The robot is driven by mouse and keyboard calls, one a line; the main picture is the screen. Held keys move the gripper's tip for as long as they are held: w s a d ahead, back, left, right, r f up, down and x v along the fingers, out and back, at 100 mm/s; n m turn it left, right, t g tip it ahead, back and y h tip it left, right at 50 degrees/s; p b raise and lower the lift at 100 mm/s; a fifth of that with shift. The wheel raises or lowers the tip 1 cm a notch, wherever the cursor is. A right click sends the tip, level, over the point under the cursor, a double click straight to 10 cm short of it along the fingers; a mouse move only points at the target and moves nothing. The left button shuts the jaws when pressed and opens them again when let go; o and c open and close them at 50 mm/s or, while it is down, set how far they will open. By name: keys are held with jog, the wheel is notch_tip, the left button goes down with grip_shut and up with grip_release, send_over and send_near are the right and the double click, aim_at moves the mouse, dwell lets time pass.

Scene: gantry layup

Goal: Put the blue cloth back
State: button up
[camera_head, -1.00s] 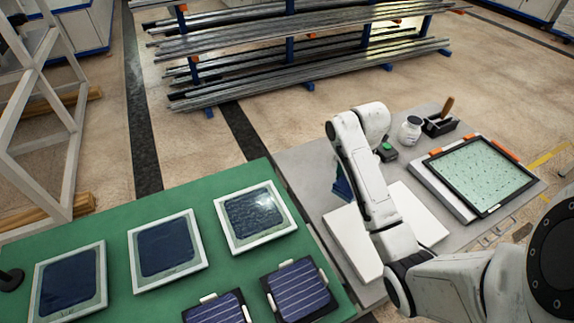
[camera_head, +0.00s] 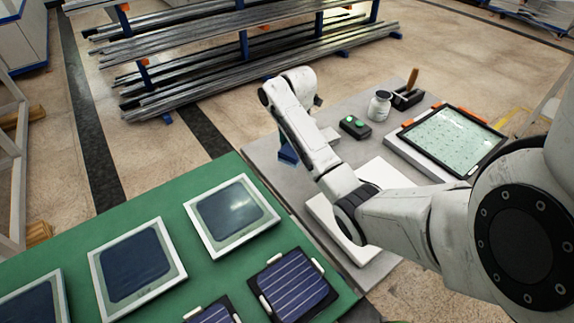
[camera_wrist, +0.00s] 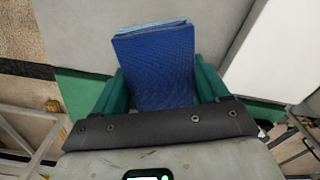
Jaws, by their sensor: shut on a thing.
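The blue cloth (camera_wrist: 155,62) is a folded, textured pad with a lighter blue edge at its far end. In the wrist view it lies between the two green fingers of my gripper (camera_wrist: 161,88), which is shut on it. In the head view my arm covers most of the gripper. A small blue patch (camera_head: 288,154) shows left of my forearm above the grey table; I cannot tell whether it is cloth or finger.
The grey table (camera_head: 262,150) holds a green-button box (camera_head: 355,127), a white jar (camera_head: 379,105), a black holder (camera_head: 407,98), a framed panel (camera_head: 452,138) and a white board (camera_head: 385,174). The green table (camera_head: 165,205) carries framed dark panels and striped cells.

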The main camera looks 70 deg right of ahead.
aim_at(288, 150)
jog(key=w+f, duration=0.1)
jog(key=w+d+f, duration=0.1)
jog(key=f, duration=0.1)
jog(key=w+d+f, duration=0.1)
jog(key=f, duration=0.1)
jog(key=shift+w+f, duration=0.15)
jog(key=shift+w, duration=0.15)
jog(key=shift+w+d+f, duration=0.1)
jog(key=shift+d+f, duration=0.05)
jog(key=shift+f, duration=1.55)
jog(key=shift+f, duration=0.1)
jog(key=o, duration=1)
notch_tip(288, 150, up, 12)
jog(key=shift+r, duration=0.15)
